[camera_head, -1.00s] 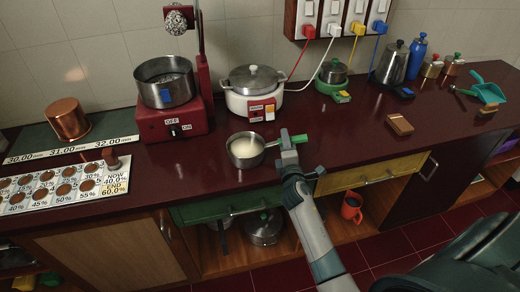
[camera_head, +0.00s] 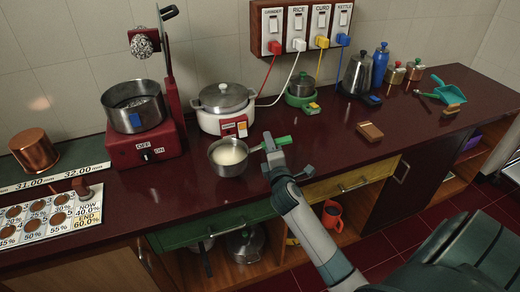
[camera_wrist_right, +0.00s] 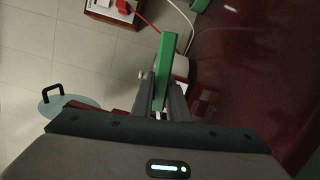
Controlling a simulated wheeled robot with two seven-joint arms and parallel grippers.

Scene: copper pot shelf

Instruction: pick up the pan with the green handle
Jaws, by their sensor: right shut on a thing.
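The pan (camera_head: 229,158) is a small steel pan with whitish contents, upright near the front edge of the counter in the head view. Its green handle (camera_head: 284,140) points right, away from the pan. My right gripper (camera_head: 271,147) is shut on the handle, and the green end sticks out past the fingers. In the right wrist view the green handle (camera_wrist_right: 166,65) lies between the two fingers (camera_wrist_right: 164,95). I cannot tell whether the pan's bottom touches the counter. My left gripper is not in view.
A white cooker (camera_head: 225,122) stands behind the pan, and a red grinder base (camera_head: 150,142) stands left. A green pot (camera_head: 302,90) and kettle (camera_head: 357,75) are farther back. A brown block (camera_head: 370,131) lies right. The dark red counter (camera_head: 325,145) is clear between.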

